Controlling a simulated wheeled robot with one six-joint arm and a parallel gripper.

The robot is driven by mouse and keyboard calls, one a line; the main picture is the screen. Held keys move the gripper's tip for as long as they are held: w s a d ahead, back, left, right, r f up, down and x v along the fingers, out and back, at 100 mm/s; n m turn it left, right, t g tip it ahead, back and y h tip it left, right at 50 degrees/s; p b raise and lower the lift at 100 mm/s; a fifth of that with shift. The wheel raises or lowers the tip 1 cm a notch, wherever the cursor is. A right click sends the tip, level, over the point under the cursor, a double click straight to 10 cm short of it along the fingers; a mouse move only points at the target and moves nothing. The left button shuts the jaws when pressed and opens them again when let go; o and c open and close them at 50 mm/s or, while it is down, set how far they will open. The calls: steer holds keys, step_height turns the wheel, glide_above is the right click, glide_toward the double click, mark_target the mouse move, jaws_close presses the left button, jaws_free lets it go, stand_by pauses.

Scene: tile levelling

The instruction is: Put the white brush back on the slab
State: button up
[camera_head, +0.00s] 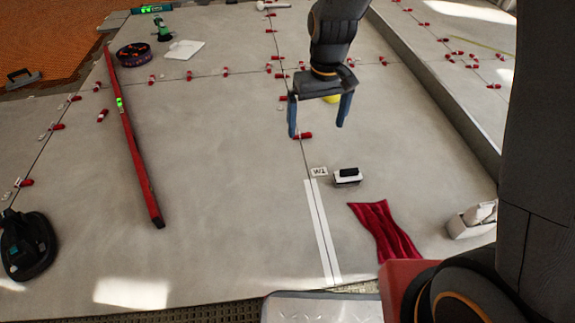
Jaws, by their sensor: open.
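Whether the block's dark part is bristles is too small to tell.
A long red level (133,160) lies at left and a dark red cloth (384,231) at right. A white holder (472,220) stands at the right edge. Red levelling clips (303,136) line the joints. A black suction tool (27,245) sits lower left. The slab's middle is clear.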

steer(key=s+a+r+n, duration=0.1)
steer(key=s+a+r, duration=0.2)
steer(key=s+r, duration=0.35)
steer(key=s+a+r+n, duration=0.1)
steer(key=s+a+r, duration=0.35)
steer(key=s, duration=0.35)
steer(key=s+r, duration=0.2)
steer(key=s, duration=0.5)
steer(key=s+d+r+n+y, duration=0.1)
steer(key=s+r, duration=0.1)
steer(key=s, duration=0.4)
steer(key=shift+s+d+r, duration=0.2)
steer(key=shift+s+r, duration=0.05)
steer(key=shift+s, duration=0.15)
steer(key=shift+r, duration=0.1)
steer(key=shift+r+p, duration=0.95)
steer(key=shift+p, duration=0.05)
steer(key=shift+d+r+m+p, duration=0.1)
steer(key=shift+r+m+p, duration=0.2)
